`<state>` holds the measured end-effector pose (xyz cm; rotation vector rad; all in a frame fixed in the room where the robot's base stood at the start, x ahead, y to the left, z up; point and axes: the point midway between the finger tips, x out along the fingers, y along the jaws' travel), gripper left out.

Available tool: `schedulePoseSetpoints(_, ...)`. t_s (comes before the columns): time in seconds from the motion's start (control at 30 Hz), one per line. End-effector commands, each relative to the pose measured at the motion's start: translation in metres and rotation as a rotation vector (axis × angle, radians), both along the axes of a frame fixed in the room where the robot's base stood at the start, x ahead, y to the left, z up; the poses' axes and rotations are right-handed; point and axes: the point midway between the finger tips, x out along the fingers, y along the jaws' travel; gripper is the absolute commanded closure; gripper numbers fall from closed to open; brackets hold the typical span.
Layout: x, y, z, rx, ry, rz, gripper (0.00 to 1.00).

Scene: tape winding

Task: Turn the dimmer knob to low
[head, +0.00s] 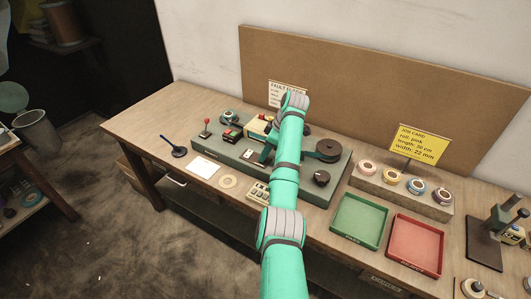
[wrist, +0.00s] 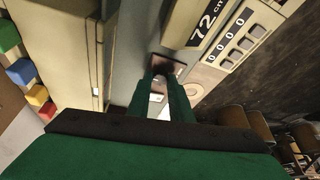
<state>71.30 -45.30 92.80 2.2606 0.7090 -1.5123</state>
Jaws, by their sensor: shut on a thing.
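My gripper (wrist: 164,82) is pointed at the machine's panel in the wrist view, its two dark green fingers close together. They are shut on a small dark part (wrist: 163,68) at a brownish square plate. The fingers hide most of this part, so I cannot tell its setting or whether it is the dimmer knob. In the head view my arm covers the middle of the grey-green machine (head: 228,150), and the fingertips are hidden. A round black knob (head: 321,178) stands on the machine's right end, apart from my gripper.
A display box reading 72 cm (wrist: 207,22) stands close to the fingers. A red-topped lever (head: 206,125) is at the machine's left. A green tray (head: 343,236), a red tray (head: 398,262) and tape rolls on a block (head: 385,190) are to the right.

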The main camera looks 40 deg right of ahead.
Motion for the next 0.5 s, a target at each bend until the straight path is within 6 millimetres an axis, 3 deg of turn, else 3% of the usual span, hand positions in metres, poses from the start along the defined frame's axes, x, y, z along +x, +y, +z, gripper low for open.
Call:
schedulePoseSetpoints(0.27, 0.0020, 0.0002, 0.0013, -0.005, -0.004, 0.000, 1.00)
schedulePoseSetpoints(0.3, 0.0020, 0.0003, 0.0013, -0.005, -0.004, 0.000, 0.74)
schedulePoseSetpoints(0.33, 0.0020, 0.0003, 0.0013, -0.005, -0.004, 0.000, 0.67)
schedulePoseSetpoints(0.37, 0.0020, 0.0004, 0.0012, -0.005, -0.004, 0.000, 0.62)
schedulePoseSetpoints(0.5, 0.0016, 0.0005, 0.0008, -0.004, -0.003, -0.001, 0.62)
